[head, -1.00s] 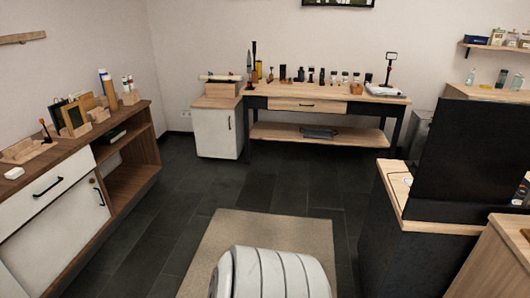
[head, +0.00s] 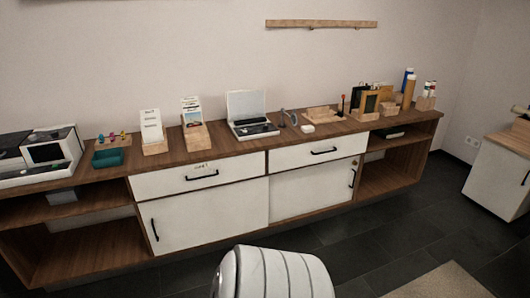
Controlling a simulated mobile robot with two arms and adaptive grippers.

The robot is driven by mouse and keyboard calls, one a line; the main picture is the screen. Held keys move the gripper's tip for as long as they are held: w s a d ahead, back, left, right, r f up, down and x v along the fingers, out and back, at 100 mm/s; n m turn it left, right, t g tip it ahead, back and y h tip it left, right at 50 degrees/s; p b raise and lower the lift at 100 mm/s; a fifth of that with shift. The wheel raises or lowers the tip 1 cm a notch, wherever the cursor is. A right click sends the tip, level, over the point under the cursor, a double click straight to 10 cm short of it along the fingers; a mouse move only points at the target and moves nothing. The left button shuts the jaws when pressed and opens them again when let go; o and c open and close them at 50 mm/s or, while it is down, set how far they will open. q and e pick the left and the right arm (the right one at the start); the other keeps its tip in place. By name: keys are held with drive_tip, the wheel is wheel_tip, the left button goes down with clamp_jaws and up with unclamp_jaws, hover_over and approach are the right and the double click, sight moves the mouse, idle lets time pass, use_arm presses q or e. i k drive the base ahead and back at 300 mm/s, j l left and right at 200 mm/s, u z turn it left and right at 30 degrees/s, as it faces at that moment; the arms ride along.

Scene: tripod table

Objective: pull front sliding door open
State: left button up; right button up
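A long wooden sideboard stands along the wall in the head view. Below its two drawers are two white sliding doors. The left sliding door (head: 208,217) has a black vertical handle (head: 154,230) at its left edge. The right sliding door (head: 312,190) has a black handle (head: 352,178) near its right edge. The left door's right edge meets the right door near the middle, and I cannot tell for certain which lies in front. Neither gripper shows in the view.
Open shelf bays lie at the sideboard's left (head: 75,240) and right (head: 400,160) ends. Its top carries a laptop-like device (head: 250,113), card holders and a teal tray (head: 108,158). Dark floor (head: 400,235) is free in front. A beige rug (head: 440,282) lies lower right; a white cabinet (head: 497,180) stands at right.

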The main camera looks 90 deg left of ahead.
sight(173, 224)
drive_tip(key=u, duration=4.05)
